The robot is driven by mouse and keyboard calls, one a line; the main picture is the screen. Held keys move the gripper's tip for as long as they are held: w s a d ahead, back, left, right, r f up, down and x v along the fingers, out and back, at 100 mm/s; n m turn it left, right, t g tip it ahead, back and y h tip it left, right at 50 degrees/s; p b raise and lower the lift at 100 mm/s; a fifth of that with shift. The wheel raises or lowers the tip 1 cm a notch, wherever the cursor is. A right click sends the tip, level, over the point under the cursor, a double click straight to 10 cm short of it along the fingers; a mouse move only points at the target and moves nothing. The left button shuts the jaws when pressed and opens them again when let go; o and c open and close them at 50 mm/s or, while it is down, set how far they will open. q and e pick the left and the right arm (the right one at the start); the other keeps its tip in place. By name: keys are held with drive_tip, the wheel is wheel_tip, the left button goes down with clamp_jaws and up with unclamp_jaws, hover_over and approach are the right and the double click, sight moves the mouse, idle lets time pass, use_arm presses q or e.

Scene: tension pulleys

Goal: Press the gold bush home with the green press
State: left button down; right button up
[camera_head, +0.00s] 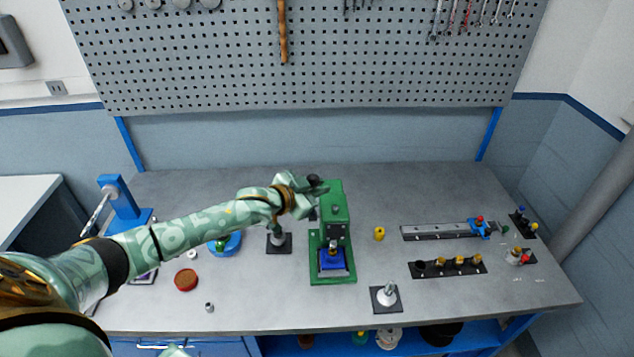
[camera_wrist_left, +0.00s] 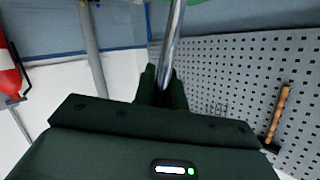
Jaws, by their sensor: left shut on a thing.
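The green press (camera_head: 336,205) stands at the middle of the bench. In the left wrist view the gripper (camera_wrist_left: 163,92) is shut on a shiny metal rod (camera_wrist_left: 174,45), which looks like the press lever. My right gripper is out of view.
A yellow cylinder (camera_head: 379,233) stands right of the press. Farther right are a black rack (camera_head: 425,270) with gold-topped pieces and a grey rail (camera_head: 430,232). A dark-based post (camera_head: 279,243) stands close left. A grey post on a plate (camera_head: 386,297) is in front.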

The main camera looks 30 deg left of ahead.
use_arm(q)
drive_tip(key=shift+a+r, duration=0.1)
drive_tip(key=shift+r, duration=0.05)
drive_tip(key=c, duration=1.6)
unclamp_jaws()
drive_tip(key=shift+w, duration=0.1)
drive_tip(key=shift+o, duration=0.7)
drive_tip(key=shift+w, duration=0.1)
drive_tip(key=shift+s+a, duration=0.15)
drive_tip(key=shift+s, duration=0.25)
drive_tip(key=b+v, duration=0.1)
drive_tip(key=v, duration=1.4)
drive_tip(key=shift+s+r, duration=0.15)
drive_tip(key=shift+s, duration=0.05)
